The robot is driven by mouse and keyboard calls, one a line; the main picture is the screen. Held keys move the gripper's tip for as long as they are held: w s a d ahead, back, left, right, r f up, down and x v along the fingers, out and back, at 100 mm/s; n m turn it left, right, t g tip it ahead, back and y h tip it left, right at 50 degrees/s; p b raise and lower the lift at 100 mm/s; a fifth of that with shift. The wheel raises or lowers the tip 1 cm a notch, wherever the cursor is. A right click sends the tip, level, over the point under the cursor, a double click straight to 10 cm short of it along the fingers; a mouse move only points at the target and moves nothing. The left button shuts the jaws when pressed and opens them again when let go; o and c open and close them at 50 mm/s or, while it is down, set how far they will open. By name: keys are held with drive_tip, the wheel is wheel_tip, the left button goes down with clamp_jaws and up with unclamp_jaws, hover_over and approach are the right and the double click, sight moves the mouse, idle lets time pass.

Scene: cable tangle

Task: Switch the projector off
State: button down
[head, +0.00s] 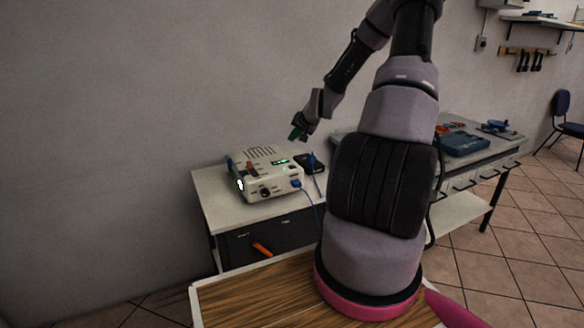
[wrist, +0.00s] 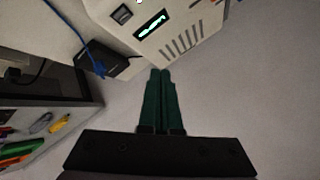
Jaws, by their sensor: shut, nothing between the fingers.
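The projector (head: 262,187) is a white box with a lens, top vents and a lit green display. It sits on a white-topped cabinet in the head view. In the wrist view the projector (wrist: 190,45) fills the top, with its lit display (wrist: 150,24) and a dark square switch-like part (wrist: 122,14) beside it. Whether that part is on or off cannot be told. My gripper (head: 294,135) is above the projector's right back side in the head view. In the wrist view my gripper (wrist: 160,72) shows green fingers together and empty, just short of the projector's edge.
A blue cable (head: 308,196) is plugged into the projector's front right and hangs down. A black box (head: 312,161) lies right of the projector; it shows in the wrist view too (wrist: 120,66). A workbench (head: 490,158) with a blue toolbox (head: 462,143) stands to the right.

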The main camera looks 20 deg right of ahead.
sight(292, 167)
drive_tip(key=shift+f, duration=0.1)
drive_tip(key=shift+f, duration=4.3)
drive_tip(key=shift+f, duration=0.1)
drive_tip(key=shift+f, duration=0.3)
drive_tip(key=shift+f, duration=0.35)
drive_tip(key=shift+r, duration=0.75)
